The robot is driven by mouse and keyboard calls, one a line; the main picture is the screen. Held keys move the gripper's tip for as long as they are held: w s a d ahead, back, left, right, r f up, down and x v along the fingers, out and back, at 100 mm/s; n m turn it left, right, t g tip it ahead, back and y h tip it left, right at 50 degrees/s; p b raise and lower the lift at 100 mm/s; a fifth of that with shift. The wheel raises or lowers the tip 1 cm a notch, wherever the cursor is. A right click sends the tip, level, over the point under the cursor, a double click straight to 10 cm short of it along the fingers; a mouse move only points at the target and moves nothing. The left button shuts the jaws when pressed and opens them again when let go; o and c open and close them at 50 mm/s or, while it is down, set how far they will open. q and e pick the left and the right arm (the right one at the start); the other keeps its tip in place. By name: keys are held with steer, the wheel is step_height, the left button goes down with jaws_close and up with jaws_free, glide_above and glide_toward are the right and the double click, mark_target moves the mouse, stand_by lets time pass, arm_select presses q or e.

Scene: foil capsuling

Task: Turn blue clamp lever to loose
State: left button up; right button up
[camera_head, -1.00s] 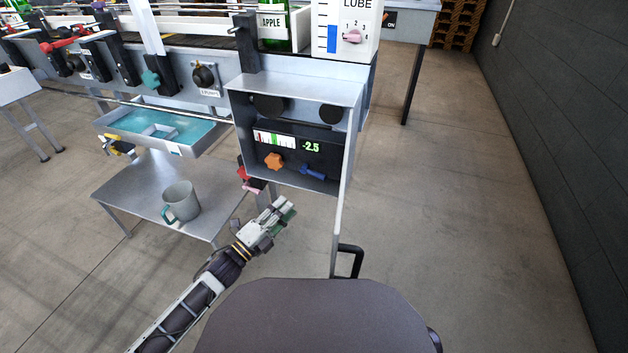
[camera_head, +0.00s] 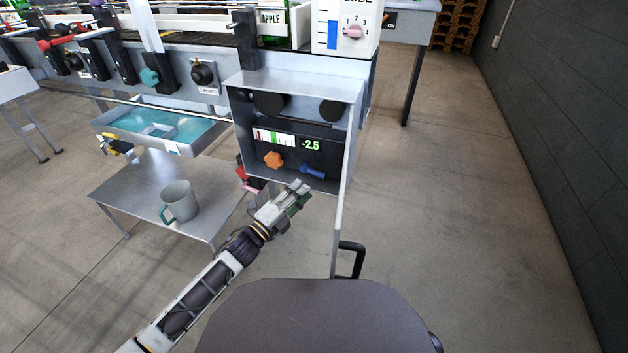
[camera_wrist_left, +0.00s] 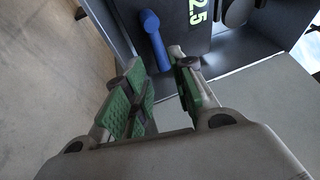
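The blue clamp lever (camera_head: 313,173) is on the dark panel inside the open grey cabinet (camera_head: 295,85), right of an orange knob (camera_head: 273,160) and below a display reading -2.5. In the left wrist view the lever (camera_wrist_left: 153,36) lies just beyond the fingertips, apart from them. My left gripper (camera_head: 303,189) is in front of the cabinet's lower edge, below the lever. Its green-padded fingers (camera_wrist_left: 160,75) are apart with nothing between them. My right gripper is in neither view.
The cabinet's open door (camera_head: 345,170) stands along the right, with a black handle (camera_head: 350,260) lower down. A low metal table (camera_head: 150,195) with a grey mug (camera_head: 179,201) is at left. A red lever (camera_head: 243,174) sits by the cabinet's lower left.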

mark_target(315, 172)
arm_select(q)
steer(key=shift+b+x, duration=1)
steer(key=shift+x, duration=2.4)
steer(key=shift+c, duration=0.3)
jaws_close()
